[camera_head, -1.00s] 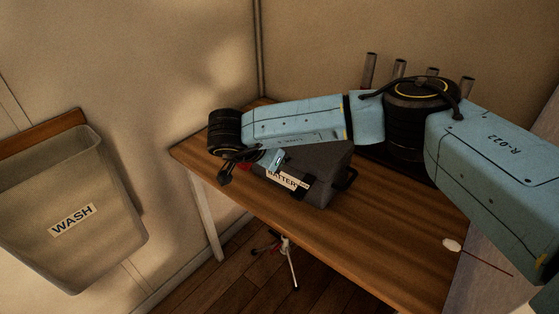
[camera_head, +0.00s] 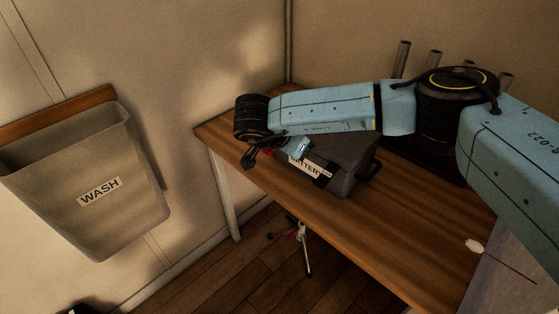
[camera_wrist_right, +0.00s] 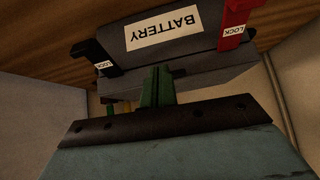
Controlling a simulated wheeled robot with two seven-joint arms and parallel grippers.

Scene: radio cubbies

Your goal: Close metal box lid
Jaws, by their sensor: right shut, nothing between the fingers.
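The metal box (camera_head: 345,160) is dark grey and stands on the wooden table, with a BATTERY label on its front. My right arm reaches across from the right and hides part of its top, so how far the lid is down cannot be told. In the right wrist view the box (camera_wrist_right: 195,58) appears upside down, with a red latch (camera_wrist_right: 232,28) and a black latch (camera_wrist_right: 92,50), both marked LOCK. My right gripper (camera_wrist_right: 157,88) is shut and empty, close to the box's front upper edge; contact cannot be told. My left gripper is out of view.
The wooden table (camera_head: 400,235) has free room in front of the box. A grey WASH bin (camera_head: 100,205) hangs on the wall at left. Upright metal tubes (camera_head: 402,60) stand behind my arm. A small tripod-like stand (camera_head: 305,250) is on the floor below.

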